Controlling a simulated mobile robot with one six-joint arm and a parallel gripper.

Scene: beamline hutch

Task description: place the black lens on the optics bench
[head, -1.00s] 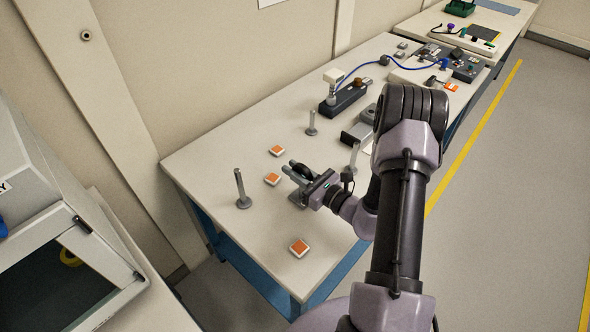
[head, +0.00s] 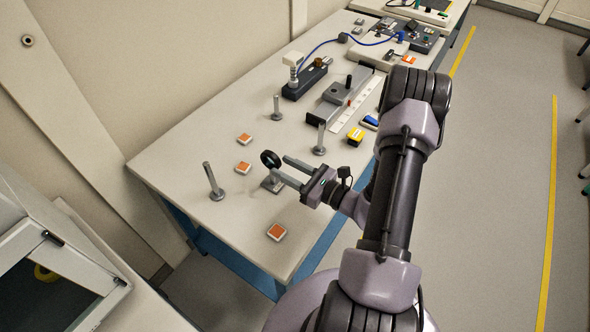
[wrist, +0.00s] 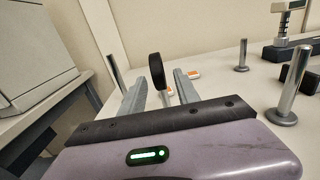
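The black lens (head: 269,159), a round disc, stands upright over a small grey base (head: 272,184) on the pale optics bench (head: 165,160). In the wrist view the lens (wrist: 157,70) shows edge-on between and just past my fingertips. My gripper (head: 280,167) is open and empty, its two grey fingers pointing at the lens with a gap between them. The fingers partly hide the lens's lower part and support, so I cannot tell whether a finger touches it.
Bare posts (head: 213,181), (head: 277,108) and (head: 320,138) stand nearby. Orange-topped tiles (head: 277,232) lie around. A yellow block (head: 355,137), a grey rail unit (head: 340,97) and a black device (head: 304,80) are farther back. The bench's front left is mostly clear.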

